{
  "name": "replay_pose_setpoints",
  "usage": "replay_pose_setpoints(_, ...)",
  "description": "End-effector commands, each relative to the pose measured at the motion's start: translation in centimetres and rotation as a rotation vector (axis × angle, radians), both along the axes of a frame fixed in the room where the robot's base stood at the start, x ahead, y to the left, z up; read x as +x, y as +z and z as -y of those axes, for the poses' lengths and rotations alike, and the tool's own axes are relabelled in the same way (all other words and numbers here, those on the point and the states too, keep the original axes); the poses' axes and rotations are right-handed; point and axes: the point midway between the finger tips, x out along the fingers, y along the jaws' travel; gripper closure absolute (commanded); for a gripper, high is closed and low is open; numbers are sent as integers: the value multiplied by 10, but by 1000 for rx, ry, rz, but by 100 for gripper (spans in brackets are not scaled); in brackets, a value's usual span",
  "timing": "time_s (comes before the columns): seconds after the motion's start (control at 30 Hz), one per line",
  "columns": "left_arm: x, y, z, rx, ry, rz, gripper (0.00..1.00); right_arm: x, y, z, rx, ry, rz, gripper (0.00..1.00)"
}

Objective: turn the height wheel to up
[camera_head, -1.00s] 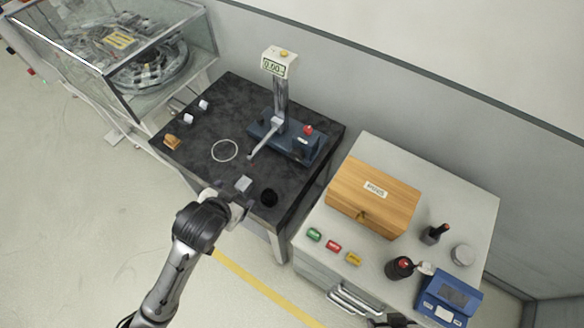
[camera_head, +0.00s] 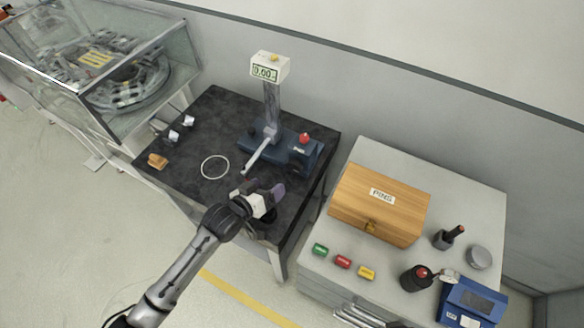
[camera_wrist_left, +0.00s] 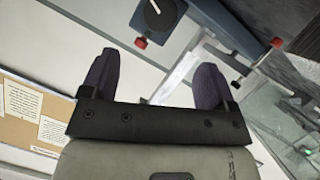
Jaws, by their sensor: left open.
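The height gauge has a blue base (camera_head: 285,152), a grey column (camera_head: 271,105), a display head (camera_head: 269,67) reading 0.00 and a thin probe arm (camera_head: 258,155) reaching toward the front. A red knob (camera_head: 305,138) sits on the right of the base. I cannot tell for sure which part is the height wheel. My left gripper (camera_head: 262,191) is open and empty in front of the base, over the dark table. In the left wrist view its two purple fingers (camera_wrist_left: 155,78) stand apart; the base (camera_wrist_left: 225,25) and a red knob (camera_wrist_left: 141,43) lie beyond them. My right gripper is not in view.
The dark table (camera_head: 190,155) also holds a white ring (camera_head: 215,167), small white blocks and a tan piece (camera_head: 157,161). A pale cabinet to the right carries a wooden box (camera_head: 375,210), coloured buttons and a blue device (camera_head: 470,303). A glass case stands left.

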Motion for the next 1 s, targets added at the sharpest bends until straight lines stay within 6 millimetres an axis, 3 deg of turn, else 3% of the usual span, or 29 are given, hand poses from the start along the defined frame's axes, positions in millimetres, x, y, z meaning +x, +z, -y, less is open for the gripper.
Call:
replay_pose_setpoints(0.6, 81, -37, 54, 4, -1, 0, 19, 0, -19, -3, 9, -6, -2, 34)
replay_pose_setpoints(1.0, 101, -46, 68, 3, -1, 1, 19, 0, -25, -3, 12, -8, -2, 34)
